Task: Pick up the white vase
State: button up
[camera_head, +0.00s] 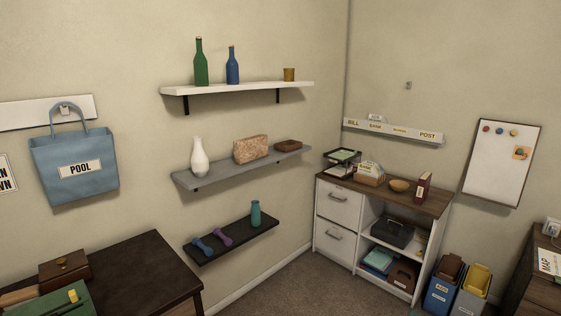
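The white vase (199,158) stands upright at the left end of the grey middle wall shelf (240,168). It has a rounded body and a narrow neck, and nothing hides it. To its right on the same shelf are a brown speckled box (250,149) and a small dark brown bowl or dish (288,145). My gripper does not show in the head camera view.
A white shelf (237,88) with two bottles and a cup hangs above. A dark lower shelf (232,241) holds a teal vase (255,213) and dumbbells. A dark desk (143,269) stands at lower left. A cabinet (337,221) stands right, with bare floor between.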

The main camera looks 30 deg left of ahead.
aim_at(199, 160)
jog(key=i+l, duration=0.1)
jog(key=i, duration=0.65)
jog(key=i+l, duration=0.1)
jog(key=i, duration=0.7)
